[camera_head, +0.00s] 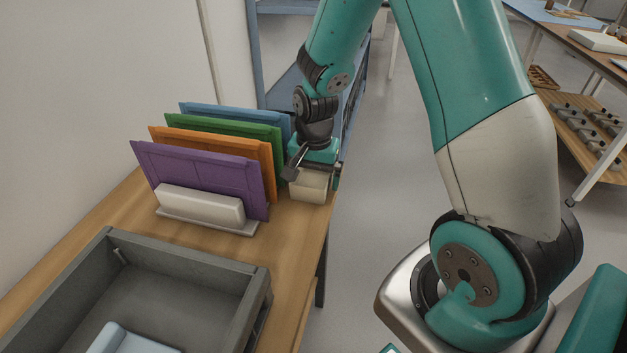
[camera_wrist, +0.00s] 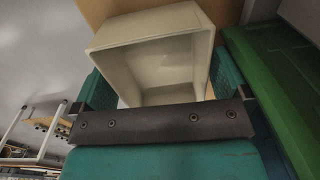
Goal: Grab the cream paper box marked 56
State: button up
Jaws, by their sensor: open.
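A small cream box (camera_head: 309,187) stands on the wooden table near its right edge, beside the folders. In the wrist view the cream box (camera_wrist: 150,30) shows its open, hollow inside. No number can be read on it in either view. My gripper (camera_head: 314,175) is at the box, with a finger on each side. In the wrist view the two teal fingers of my gripper (camera_wrist: 160,84) flank the box, and the jaws are open. I cannot tell whether either finger touches it.
A rack (camera_head: 200,208) with purple (camera_head: 205,175), orange (camera_head: 215,146), green (camera_head: 240,133) and blue (camera_head: 240,115) folders stands close to the left of my gripper. A grey tray (camera_head: 190,262) lies in front. A blue shelf (camera_head: 284,85) stands behind. Open floor lies right.

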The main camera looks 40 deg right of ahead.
jog(key=c, duration=0.8)
jog(key=shift+r, duration=0.2)
